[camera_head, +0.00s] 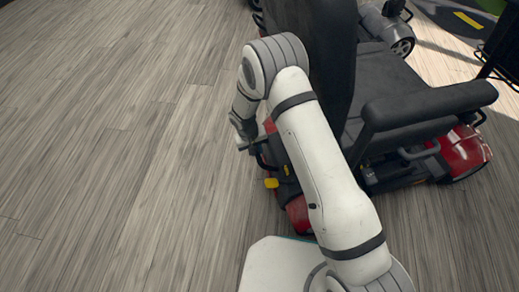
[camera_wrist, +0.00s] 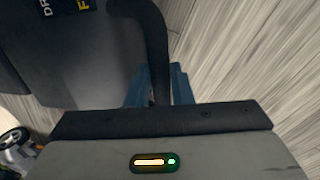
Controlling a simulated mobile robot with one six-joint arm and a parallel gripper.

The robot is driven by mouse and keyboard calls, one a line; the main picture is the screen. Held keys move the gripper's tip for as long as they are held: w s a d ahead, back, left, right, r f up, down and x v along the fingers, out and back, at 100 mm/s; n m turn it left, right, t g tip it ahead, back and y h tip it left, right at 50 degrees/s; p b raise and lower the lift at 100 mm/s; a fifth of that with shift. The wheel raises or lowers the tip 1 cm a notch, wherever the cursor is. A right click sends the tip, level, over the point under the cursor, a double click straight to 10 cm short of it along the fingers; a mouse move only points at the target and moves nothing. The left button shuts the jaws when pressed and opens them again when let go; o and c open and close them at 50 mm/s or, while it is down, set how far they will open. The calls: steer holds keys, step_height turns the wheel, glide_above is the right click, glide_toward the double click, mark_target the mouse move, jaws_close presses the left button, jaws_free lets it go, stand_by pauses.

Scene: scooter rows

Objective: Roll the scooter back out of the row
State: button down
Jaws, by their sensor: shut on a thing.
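The red scooter (camera_head: 464,152) has a black seat and armrests and stands right of centre in the head view, partly hidden behind my arm. My gripper (camera_head: 247,143) is low at the scooter's left side in that view. In the wrist view my gripper (camera_wrist: 159,82) has its blue fingers on both sides of a curved black bar (camera_wrist: 152,28), and is shut on it. The bar runs beside a dark panel (camera_wrist: 75,60) with partly visible yellow and white lettering. A yellow part (camera_head: 271,183) shows low on the scooter in the head view.
Wood-plank floor (camera_head: 100,150) is clear across the left of the head view. A grey wheeled vehicle (camera_head: 388,30) stands behind the scooter at the top. A dark frame (camera_head: 503,50) is at the right edge. A wheel (camera_wrist: 14,138) shows at the wrist view's lower left.

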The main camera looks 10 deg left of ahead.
steer(key=shift+w, duration=0.1)
steer(key=c, duration=1.3)
jaws_free()
steer(key=shift+a, duration=0.1)
steer(key=shift+r, duration=0.1)
step_height(320, 180, up, 7)
steer(key=a+p, duration=0.1)
steer(key=p, duration=0.2)
steer(key=shift+s+a+r, duration=0.2)
steer(key=shift+s, duration=0.25)
